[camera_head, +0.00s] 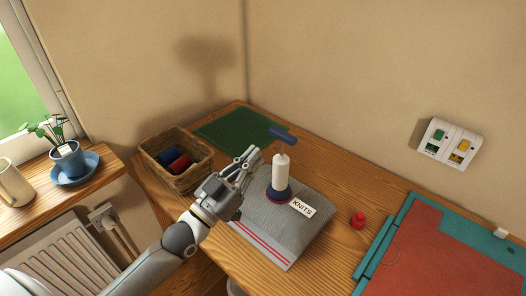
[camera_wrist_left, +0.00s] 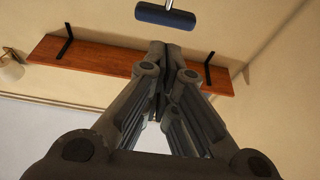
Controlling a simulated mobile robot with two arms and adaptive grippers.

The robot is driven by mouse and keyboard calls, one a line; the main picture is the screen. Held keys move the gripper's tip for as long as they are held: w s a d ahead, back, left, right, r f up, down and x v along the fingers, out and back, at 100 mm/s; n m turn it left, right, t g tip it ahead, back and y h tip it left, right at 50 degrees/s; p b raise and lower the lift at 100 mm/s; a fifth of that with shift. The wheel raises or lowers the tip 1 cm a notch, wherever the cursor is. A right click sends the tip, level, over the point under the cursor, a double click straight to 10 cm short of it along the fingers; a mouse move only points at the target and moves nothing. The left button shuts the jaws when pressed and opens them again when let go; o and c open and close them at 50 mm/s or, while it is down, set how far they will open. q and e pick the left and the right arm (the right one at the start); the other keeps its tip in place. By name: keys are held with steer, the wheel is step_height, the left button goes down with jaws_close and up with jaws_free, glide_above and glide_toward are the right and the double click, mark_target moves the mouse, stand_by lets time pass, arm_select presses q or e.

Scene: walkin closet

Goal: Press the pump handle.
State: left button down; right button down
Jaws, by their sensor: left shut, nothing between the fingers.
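The pump (camera_head: 281,176) stands upright on a folded grey cloth, with a white cylinder body and a dark blue base with a red ring. Its dark blue bar handle (camera_head: 283,136) sits at the top on a thin rod, raised above the body. In the left wrist view the handle (camera_wrist_left: 166,16) shows at the top edge, beyond the fingertips and apart from them. My left gripper (camera_head: 252,158) is shut and empty, just left of the pump and lower than the handle. My right gripper is not in view.
The grey cloth (camera_head: 296,236) carries a "KNITS" tag (camera_head: 302,208). A wicker basket (camera_head: 200,182) with red and blue items stands left of my gripper, and a green mat (camera_head: 222,132) lies behind. A red knob-like object (camera_head: 358,220) and a teal-edged red board (camera_head: 430,262) are to the right.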

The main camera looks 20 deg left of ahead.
arm_select(q)
steer(key=shift+s+a+f, duration=0.15)
steer(key=shift+s+a, duration=0.05)
steer(key=shift+s, duration=0.4)
stand_by(0.6)
step_height(320, 180, up, 5)
steer(key=p, duration=0.5)
steer(key=shift+a+f, duration=0.1)
steer(key=shift+f, duration=0.05)
step_height(320, 180, up, 4)
steer(key=p, duration=0.5)
glide_above(283, 136)
steer(key=s+a, duration=0.1)
steer(key=a, duration=0.1)
steer(key=f, duration=0.4)
steer(key=shift+s+d+f, duration=0.2)
steer(key=shift+d+f, duration=0.05)
steer(key=shift+f, duration=0.1)
